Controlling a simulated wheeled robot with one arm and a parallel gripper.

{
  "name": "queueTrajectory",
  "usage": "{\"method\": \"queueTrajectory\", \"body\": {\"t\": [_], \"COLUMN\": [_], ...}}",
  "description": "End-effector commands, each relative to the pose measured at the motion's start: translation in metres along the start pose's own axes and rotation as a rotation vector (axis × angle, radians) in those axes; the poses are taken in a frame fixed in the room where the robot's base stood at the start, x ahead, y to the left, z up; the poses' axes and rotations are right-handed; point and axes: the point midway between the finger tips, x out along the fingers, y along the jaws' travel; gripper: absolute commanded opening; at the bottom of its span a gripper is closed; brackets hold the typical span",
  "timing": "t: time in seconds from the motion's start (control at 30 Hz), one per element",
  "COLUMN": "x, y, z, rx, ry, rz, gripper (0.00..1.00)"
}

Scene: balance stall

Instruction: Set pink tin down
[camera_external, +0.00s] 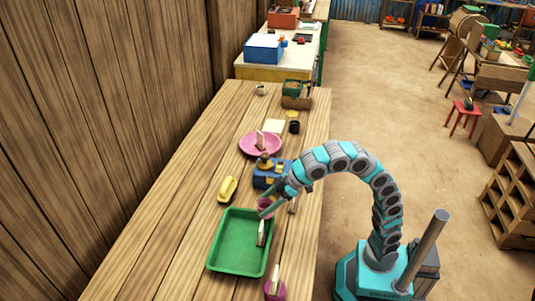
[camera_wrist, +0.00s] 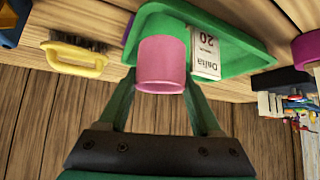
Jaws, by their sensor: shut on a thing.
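My gripper (camera_external: 269,208) is shut on the pink tin, near the far right corner of the green tray in the outside view. The pink tin (camera_wrist: 162,65) is held upright or nearly so between my two fingers (camera_wrist: 162,92) in the wrist view; it also shows in the outside view (camera_external: 264,202), partly covered by a finger. The green tray (camera_external: 222,257) lies on the wooden counter, and its rim is behind the tin in the wrist view. A white labelled packet (camera_wrist: 206,52) stands in the tray beside the tin. I cannot tell how high the tin is held.
A yellow-handled brush (camera_external: 228,189) lies left of my gripper. A blue balance-like device (camera_external: 265,180) stands just beyond. A pink plate (camera_external: 248,149) is farther back. A magenta cup (camera_external: 275,290) stands at the near end. The counter's left side (camera_external: 165,225) is clear.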

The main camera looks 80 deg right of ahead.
Motion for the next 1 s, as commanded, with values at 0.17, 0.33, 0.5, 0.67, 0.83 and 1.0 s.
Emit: {"method": "queueTrajectory", "body": {"t": [0.17, 0.33, 0.5, 0.67, 0.83, 1.0], "x": [-0.019, -0.042, -0.065, -0.081, -0.102, -0.126], "y": [0.0, 0.001, 0.0, 0.0, 0.001, 0.0], "z": [0.02, 0.042, 0.064, 0.082, 0.101, 0.125], "rx": [0.0, 0.0, 0.0, 0.0, 0.0, 0.001], "ry": [0.002, 0.004, 0.005, 0.001, 0.004, 0.005], "rz": [0.001, 0.001, 0.0, 0.0, 0.001, 0.0], "gripper": [0.03, 0.03, 0.03, 0.03, 0.03, 0.03]}}
